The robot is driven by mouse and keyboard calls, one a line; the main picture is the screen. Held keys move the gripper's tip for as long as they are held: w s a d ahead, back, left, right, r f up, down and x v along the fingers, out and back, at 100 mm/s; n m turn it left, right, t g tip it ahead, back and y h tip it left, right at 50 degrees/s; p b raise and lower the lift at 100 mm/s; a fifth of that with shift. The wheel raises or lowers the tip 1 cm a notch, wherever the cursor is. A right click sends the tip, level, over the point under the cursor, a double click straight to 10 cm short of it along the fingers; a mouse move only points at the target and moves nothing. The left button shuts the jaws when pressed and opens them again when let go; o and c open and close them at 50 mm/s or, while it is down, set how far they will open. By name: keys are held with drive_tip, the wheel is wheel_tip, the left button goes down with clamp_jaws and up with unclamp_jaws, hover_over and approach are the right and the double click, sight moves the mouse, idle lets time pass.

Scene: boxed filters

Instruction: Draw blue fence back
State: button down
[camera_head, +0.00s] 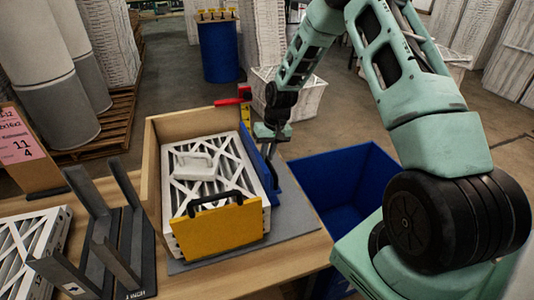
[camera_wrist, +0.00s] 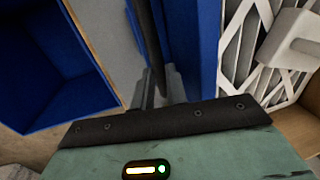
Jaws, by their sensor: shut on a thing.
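The blue fence (camera_head: 271,178) stands upright along the right side of the wooden box (camera_head: 150,165). It also shows in the wrist view (camera_wrist: 205,50) as a tall blue panel beside the white filters. My gripper (camera_head: 271,150) reaches down from above at the fence. In the wrist view its grey fingers (camera_wrist: 160,88) are closed around a thin dark bar next to the blue panel, which looks like part of the fence. The exact contact is partly hidden. White framed filters (camera_head: 230,160) lie stacked in the box, with a white handled piece (camera_head: 196,165) on top.
A yellow panel with a black handle (camera_head: 217,222) stands at the front of the stack. A blue bin (camera_head: 340,170) is open to the right. A dark metal rack (camera_head: 120,240) and another filter (camera_head: 30,245) are at left. A red-handled clamp (camera_head: 236,98) is behind.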

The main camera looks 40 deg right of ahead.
drive_tip(key=s+d, duration=0.2)
drive_tip(key=d, duration=0.5)
drive_tip(key=shift+d+b, duration=0.2)
drive_tip(key=shift+b, duration=0.1)
drive_tip(key=c, duration=1.7)
unclamp_jaws()
drive_tip(key=shift+s+d, duration=0.1)
drive_tip(key=shift+d, duration=0.05)
drive_tip(key=shift+r, duration=0.1)
drive_tip(key=d+r+b, duration=0.3)
drive_tip(key=r+b, duration=0.1)
drive_tip(key=r, duration=1.3)
drive_tip(key=shift+s, duration=0.45)
